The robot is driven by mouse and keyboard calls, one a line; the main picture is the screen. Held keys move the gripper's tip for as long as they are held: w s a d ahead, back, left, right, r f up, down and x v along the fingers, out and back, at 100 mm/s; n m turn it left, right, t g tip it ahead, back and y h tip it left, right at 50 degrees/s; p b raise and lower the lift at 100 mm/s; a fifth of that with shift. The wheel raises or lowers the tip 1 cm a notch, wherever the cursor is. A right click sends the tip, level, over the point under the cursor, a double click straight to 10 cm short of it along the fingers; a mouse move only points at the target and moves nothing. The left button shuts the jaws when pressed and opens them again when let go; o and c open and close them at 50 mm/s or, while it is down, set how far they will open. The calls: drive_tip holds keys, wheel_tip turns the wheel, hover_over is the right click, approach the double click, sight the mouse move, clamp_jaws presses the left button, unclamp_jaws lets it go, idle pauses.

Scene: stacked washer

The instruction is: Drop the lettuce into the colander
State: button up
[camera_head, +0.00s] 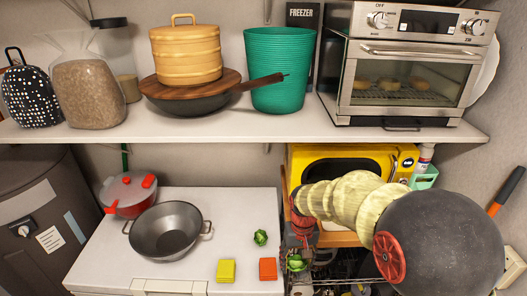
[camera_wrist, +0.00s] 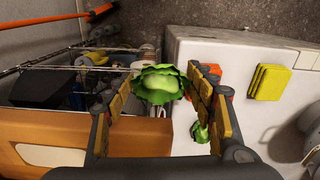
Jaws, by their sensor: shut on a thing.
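A green lettuce head (camera_wrist: 158,84) sits between the fingers of my gripper (camera_wrist: 160,76), which is shut on it. In the head view the held lettuce (camera_head: 295,263) is just off the right edge of the white top, with my gripper (camera_head: 300,250) around it. A second, similar lettuce (camera_head: 260,238) lies on the white top; it also shows beside my right finger in the wrist view (camera_wrist: 200,132). The grey metal bowl with two side handles, which I take as the colander (camera_head: 167,231), stands upright to the left. No holes can be made out, and it looks empty.
A yellow block (camera_head: 226,270) and an orange block (camera_head: 267,268) lie near the front of the white top (camera_head: 240,205). A red lidded pot (camera_head: 129,193) stands behind the bowl. A shelf (camera_head: 230,128) overhangs the back. A wire rack is below my gripper.

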drive_tip(key=w+d+f+m, duration=0.1)
drive_tip(key=d+f, duration=0.7)
drive_tip(key=f, duration=0.2)
drive_tip(key=shift+w+d, duration=0.2)
drive_tip(key=shift+w, duration=0.1)
